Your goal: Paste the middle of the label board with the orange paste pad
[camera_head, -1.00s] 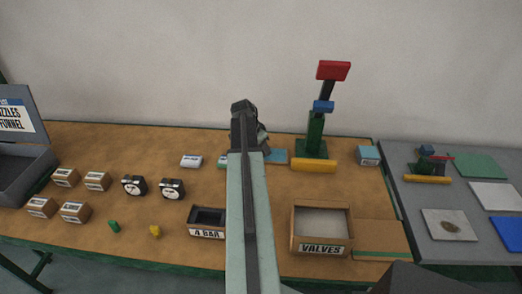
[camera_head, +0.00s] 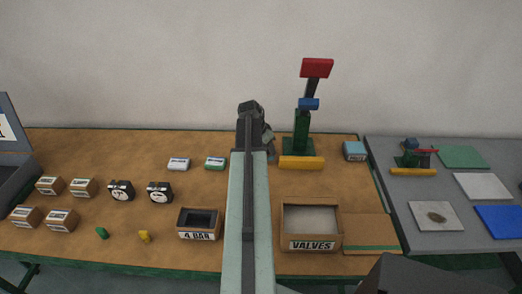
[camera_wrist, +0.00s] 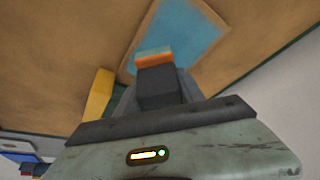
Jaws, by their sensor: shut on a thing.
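The label board (camera_wrist: 187,32), a blue panel with a tan border, lies on the brown table just beyond the pad in that view. The pad overlaps the board's near edge in the picture; I cannot tell whether they touch. In the head view my gripper (camera_head: 254,135) is over the back of the table, and my arm hides the pad and the board.
Two small blocks, one white (camera_head: 178,164) and one green and white (camera_head: 215,163), lie left of my arm. A green post with a red top (camera_head: 302,130) and a yellow bar (camera_head: 301,163) stand close on the right. The valves box (camera_head: 312,244) and 4 bar tray (camera_head: 198,236) are in front.

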